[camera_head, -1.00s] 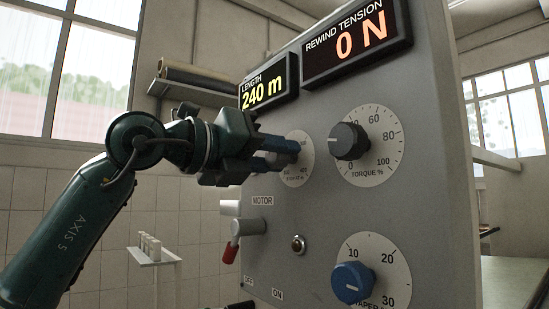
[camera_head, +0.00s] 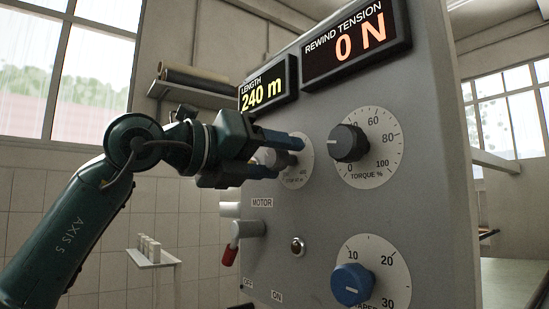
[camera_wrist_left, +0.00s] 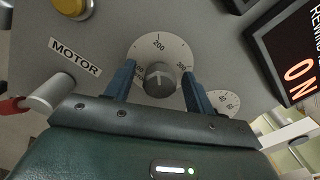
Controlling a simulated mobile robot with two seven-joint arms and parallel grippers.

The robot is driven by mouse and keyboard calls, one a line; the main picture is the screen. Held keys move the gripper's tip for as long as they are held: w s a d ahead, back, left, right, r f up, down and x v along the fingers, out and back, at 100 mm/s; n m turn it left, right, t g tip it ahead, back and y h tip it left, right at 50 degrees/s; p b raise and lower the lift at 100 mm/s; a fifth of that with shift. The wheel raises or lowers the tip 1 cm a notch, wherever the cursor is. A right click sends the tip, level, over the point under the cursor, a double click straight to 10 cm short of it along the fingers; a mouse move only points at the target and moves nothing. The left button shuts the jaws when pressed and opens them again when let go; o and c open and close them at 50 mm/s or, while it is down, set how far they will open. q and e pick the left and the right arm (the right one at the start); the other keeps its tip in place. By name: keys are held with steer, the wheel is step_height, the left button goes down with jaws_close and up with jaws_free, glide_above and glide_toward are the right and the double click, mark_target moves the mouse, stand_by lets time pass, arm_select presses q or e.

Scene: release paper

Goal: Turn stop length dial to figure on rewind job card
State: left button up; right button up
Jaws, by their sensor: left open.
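The stop length dial has a grey knob on a white scale disc (camera_head: 303,158). In the left wrist view its knob (camera_wrist_left: 160,80) has a pale mark pointing up the picture, between the printed 200 and 300. The length display (camera_head: 266,93) reads 240 m. My left gripper (camera_head: 279,158) is open, with one blue finger on each side of the knob. In the left wrist view small gaps seem to show between fingers and knob; contact is not clear. No rewind job card is visible. My right gripper is out of view.
The torque knob (camera_head: 348,143) is close to the right, with the blue taper knob (camera_head: 351,283) below. A rewind tension display (camera_head: 357,44) reads 0 N. A red-tipped motor lever (camera_head: 232,247) juts out below my gripper. A small shelf (camera_head: 155,258) stands at left.

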arm_select(q)
steer(key=v, duration=1.3)
steer(key=shift+b, duration=0.3)
